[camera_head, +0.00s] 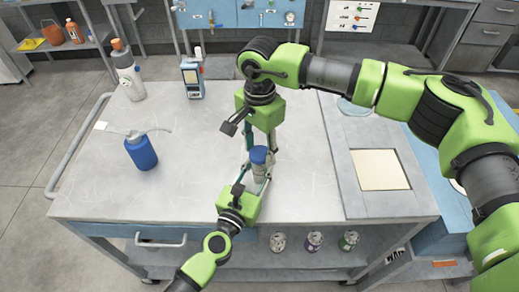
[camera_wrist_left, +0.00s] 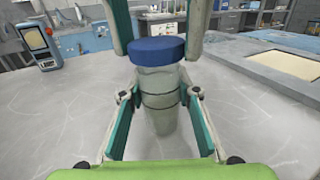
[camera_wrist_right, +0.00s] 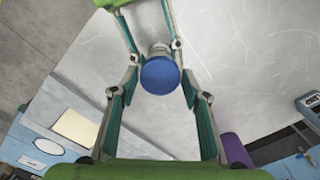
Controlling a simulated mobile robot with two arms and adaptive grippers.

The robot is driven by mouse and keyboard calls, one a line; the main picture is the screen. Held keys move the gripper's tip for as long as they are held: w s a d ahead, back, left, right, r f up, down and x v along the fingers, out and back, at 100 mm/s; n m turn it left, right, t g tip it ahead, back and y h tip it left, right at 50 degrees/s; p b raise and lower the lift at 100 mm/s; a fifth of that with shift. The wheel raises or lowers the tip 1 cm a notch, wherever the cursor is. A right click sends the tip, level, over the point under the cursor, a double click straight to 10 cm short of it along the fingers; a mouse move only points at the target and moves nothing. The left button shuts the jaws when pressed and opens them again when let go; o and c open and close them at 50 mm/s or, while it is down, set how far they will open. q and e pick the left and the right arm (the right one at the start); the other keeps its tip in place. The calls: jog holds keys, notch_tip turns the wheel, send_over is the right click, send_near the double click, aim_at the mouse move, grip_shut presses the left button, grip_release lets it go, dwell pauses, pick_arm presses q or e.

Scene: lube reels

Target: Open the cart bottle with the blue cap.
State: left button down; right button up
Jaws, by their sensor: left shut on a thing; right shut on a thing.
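The cart bottle, a clear grey cylinder (camera_wrist_left: 158,105) with dark bands, stands upright on the cart top (camera_head: 205,190). Its blue cap (camera_head: 259,155) sits on top of it and also shows in the right wrist view (camera_wrist_right: 161,76). My left gripper (camera_wrist_left: 160,97) comes in from the front, low, with its fingers closed on the sides of the bottle body. My right gripper (camera_wrist_right: 160,72) points down from above, with its fingers on both sides of the blue cap. In the left wrist view the cap still covers the bottle top. The bottle's lower part is partly hidden in the head view.
A blue bottle (camera_head: 141,152) stands left on the cart. A grey bottle with an orange cap (camera_head: 129,80) and a blue device (camera_head: 192,80) stand at the back. A recessed tray (camera_head: 379,170) is at the right. Several small cans (camera_head: 314,241) are on the lower shelf.

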aim_at(260, 153)
jog(key=shift+r, duration=2.05)
pick_arm(q)
jog(key=c, duration=1.4)
grip_release()
jog(key=shift+c, duration=0.2)
